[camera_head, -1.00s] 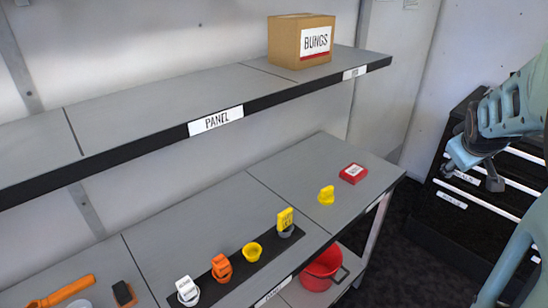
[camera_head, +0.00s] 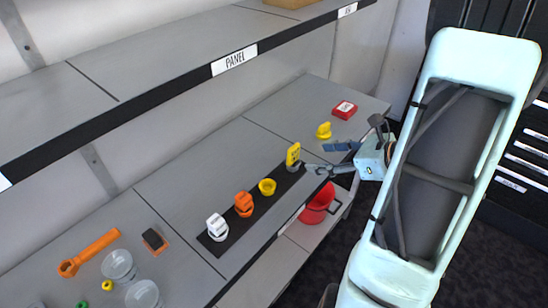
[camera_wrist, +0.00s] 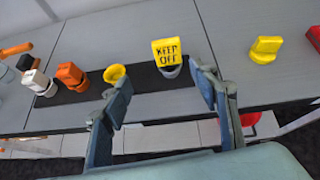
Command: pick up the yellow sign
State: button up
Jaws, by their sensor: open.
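The yellow sign (camera_head: 293,154), lettered KEEP OFF in the wrist view (camera_wrist: 167,51), stands upright in a grey cup-like holder (camera_wrist: 171,71) at the right end of a black strip on the lower shelf. My gripper (camera_head: 316,157) is open and empty, just right of the sign in the head view. In the wrist view its two fingers (camera_wrist: 158,78) are spread, with the sign beyond and between their tips. No contact with the sign shows.
On the black strip (camera_head: 225,246) stand a yellow cup (camera_head: 267,187), an orange piece (camera_head: 243,204) and a white piece (camera_head: 217,227). Behind are another yellow piece (camera_head: 324,130) and a red box (camera_head: 344,110). A red bucket (camera_head: 318,204) sits below. The upper shelf (camera_head: 150,75) overhangs.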

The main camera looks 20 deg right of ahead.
aim_at(296, 149)
jog(key=shift+m+t, duration=0.4)
jog(key=shift+m, duration=0.2)
jog(key=x, duration=0.4)
jog(key=r+x, duration=0.1)
jog(key=x, duration=0.1)
jog(key=shift+w, duration=0.35)
jog(key=x, duration=0.5)
jog(key=shift+w+d, duration=0.25)
jog(key=shift+r, duration=0.1)
jog(key=shift+c, duration=0.3)
jog(key=c, duration=1.1)
